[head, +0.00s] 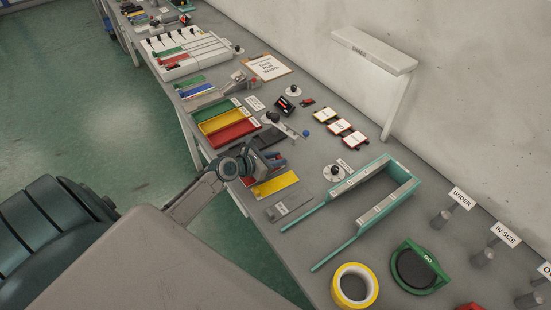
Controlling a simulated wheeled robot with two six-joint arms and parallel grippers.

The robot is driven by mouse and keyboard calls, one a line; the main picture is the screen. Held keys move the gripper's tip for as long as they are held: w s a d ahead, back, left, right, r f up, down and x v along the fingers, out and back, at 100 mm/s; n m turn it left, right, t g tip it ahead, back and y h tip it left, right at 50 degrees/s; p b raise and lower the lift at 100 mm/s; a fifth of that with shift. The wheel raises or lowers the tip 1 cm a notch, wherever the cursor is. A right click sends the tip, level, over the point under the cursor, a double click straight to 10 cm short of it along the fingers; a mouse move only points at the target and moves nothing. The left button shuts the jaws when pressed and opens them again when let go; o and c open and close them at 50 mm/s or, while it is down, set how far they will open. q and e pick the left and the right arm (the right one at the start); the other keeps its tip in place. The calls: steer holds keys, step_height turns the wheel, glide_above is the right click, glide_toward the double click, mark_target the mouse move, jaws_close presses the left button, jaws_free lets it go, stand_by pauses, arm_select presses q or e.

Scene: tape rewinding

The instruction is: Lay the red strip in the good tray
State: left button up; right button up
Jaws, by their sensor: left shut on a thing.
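My left gripper (258,168) is over the bench, just nearer than the row of shallow trays. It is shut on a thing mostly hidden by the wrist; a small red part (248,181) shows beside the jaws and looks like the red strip. The trays are green (207,112), yellow (216,122) and red (234,133), side by side; their labels are too small to read, so I cannot tell which is the good tray. My right gripper is not in view.
A yellow plate (275,186) lies right of the gripper, with a teal U-shaped frame (404,189) beyond. A yellow tape roll (354,286) and green round holder (419,267) lie at the near right. A white rack (190,50) stands at the far end.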

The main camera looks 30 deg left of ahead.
arm_select(q)
steer(key=o, duration=1)
